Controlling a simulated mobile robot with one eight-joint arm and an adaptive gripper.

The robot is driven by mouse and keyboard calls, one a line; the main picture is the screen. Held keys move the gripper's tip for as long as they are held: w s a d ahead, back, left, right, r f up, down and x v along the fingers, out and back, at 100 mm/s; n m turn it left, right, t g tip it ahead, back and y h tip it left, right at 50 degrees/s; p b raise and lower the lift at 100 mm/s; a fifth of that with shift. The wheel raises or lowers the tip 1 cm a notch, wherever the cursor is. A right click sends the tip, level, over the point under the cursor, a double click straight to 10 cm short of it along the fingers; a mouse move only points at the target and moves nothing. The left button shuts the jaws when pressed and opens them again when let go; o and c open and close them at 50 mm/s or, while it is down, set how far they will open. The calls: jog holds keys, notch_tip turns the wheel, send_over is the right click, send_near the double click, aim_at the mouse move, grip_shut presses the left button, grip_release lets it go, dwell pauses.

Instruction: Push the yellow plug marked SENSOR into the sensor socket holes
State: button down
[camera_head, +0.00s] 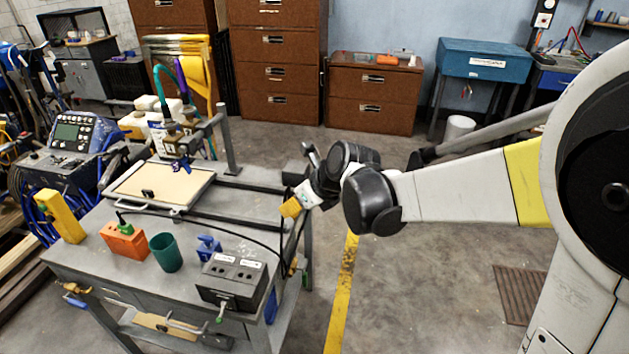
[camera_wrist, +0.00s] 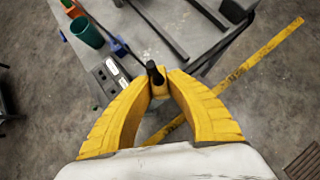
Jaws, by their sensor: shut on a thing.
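My gripper (camera_head: 291,208) is past the right edge of the workbench in the head view, above the floor and the yellow line. In the wrist view my gripper's yellow fingers (camera_wrist: 158,82) are shut on a small yellow plug (camera_wrist: 159,91) with a black upper part. No marking on the plug is readable. A dark grey socket box (camera_head: 232,272) with white labels and dark holes stands at the bench's front right; its labels are too small to read. The box also shows in the wrist view (camera_wrist: 107,76), left of the fingers and apart from the plug.
On the workbench (camera_head: 95,245) stand a green cup (camera_head: 166,252), an orange block (camera_head: 124,241), a blue holder (camera_head: 209,248) and a yellow block (camera_head: 61,216). A black cable (camera_head: 215,228) arches across the bench. A tray (camera_head: 160,186) and metal rails lie behind.

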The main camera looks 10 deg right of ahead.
jog(key=a+f+n+g+y+p, duration=0.1)
jog(key=a+f+n+g+y, duration=0.15)
jog(key=a, duration=0.95)
jog(key=n, duration=0.3)
send_over(213, 269)
jog(key=d, duration=0.2)
notch_tip(213, 269, down, 3)
jog(key=shift+g, duration=0.25)
jog(key=shift+s+f+b, duration=0.2)
jog(key=shift+f+b, duration=0.7)
jog(key=shift+f, duration=0.45)
jog(key=shift+s+f+b, duration=0.2)
jog(key=shift+f+b, duration=0.65)
jog(key=shift+f, duration=0.45)
jog(key=shift+f+b, duration=1.45)
jog(key=shift+f, duration=0.1)
jog(key=c, duration=0.9)
grip_release()
jog(key=shift+c, duration=0.2)
jog(key=shift+r, duration=0.1)
jog(key=shift+p+v, duration=1.85)
jog(key=shift+v, duration=1.65)
